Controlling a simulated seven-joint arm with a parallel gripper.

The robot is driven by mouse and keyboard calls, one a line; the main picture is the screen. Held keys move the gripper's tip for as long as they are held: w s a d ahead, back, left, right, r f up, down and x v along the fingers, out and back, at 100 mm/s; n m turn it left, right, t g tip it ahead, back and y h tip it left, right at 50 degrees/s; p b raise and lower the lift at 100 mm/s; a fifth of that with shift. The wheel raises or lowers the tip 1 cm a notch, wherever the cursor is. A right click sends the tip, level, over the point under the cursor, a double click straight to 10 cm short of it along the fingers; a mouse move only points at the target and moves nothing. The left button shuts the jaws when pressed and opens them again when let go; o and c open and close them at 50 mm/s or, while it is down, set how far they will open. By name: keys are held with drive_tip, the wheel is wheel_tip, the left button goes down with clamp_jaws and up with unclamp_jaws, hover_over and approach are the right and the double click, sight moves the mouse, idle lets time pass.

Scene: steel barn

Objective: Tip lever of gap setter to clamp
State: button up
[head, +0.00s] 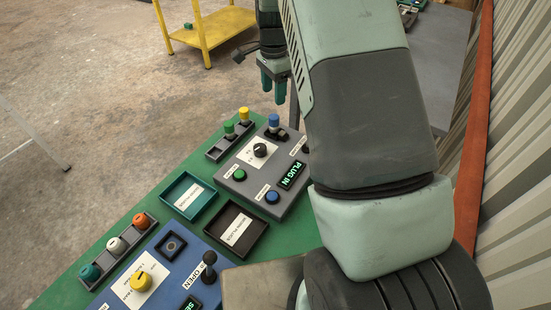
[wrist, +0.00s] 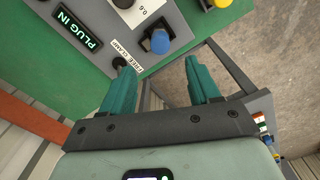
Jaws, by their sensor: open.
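The gap setter (head: 232,187) is a grey box on the green bench, with a lit display reading PLUG IN. It also shows in the wrist view (wrist: 112,32). Its black lever (wrist: 119,62) stands by a FREE CLAMP label, close to my left fingertip in that picture; I cannot tell if they touch. In the head view my arm hides most of the lever. A blue-topped plug (head: 273,121) stands in a black holder on the box, also in the wrist view (wrist: 160,42). My gripper (head: 273,89) is open and empty; both teal fingers show in the wrist view (wrist: 160,70).
A blue box (head: 207,250) with a yellow knob and black lever is nearer. Teal (head: 205,180) and dark (head: 254,251) trays lie between. Racks of coloured-topped plugs (head: 215,152) line the left edge. A corrugated wall (head: 519,150) is on the right.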

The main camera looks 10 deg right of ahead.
idle(0.3)
drive_tip(key=shift+c, duration=1)
drive_tip(key=shift+w+d+n, duration=0.1)
drive_tip(key=shift+d+n, duration=0.2)
drive_tip(key=shift+c, duration=1.2)
drive_tip(key=d+n, duration=0.4)
drive_tip(key=n, duration=0.1)
drive_tip(key=d+n, duration=0.2)
drive_tip(key=shift+w+d+r+n+g+y, duration=0.3)
drive_tip(key=shift+r+n+g+y, duration=0.05)
drive_tip(key=shift+n+g+y, duration=0.05)
clamp_jaws()
drive_tip(key=s+d+r+n+y, duration=0.1)
drive_tip(key=d+r+n+y, duration=0.1)
drive_tip(key=d+n, duration=0.95)
drive_tip(key=s+a+f+n, duration=0.1)
drive_tip(key=s+a+f, duration=0.1)
drive_tip(key=f, duration=0.3)
drive_tip(key=s+a+f+n+g, duration=0.1)
drive_tip(key=s+a+f, duration=0.1)
drive_tip(key=f, duration=0.3)
drive_tip(key=shift+s+a+f, duration=0.15)
drive_tip(key=shift+s+a, duration=0.05)
drive_tip(key=shift+a, duration=0.6)
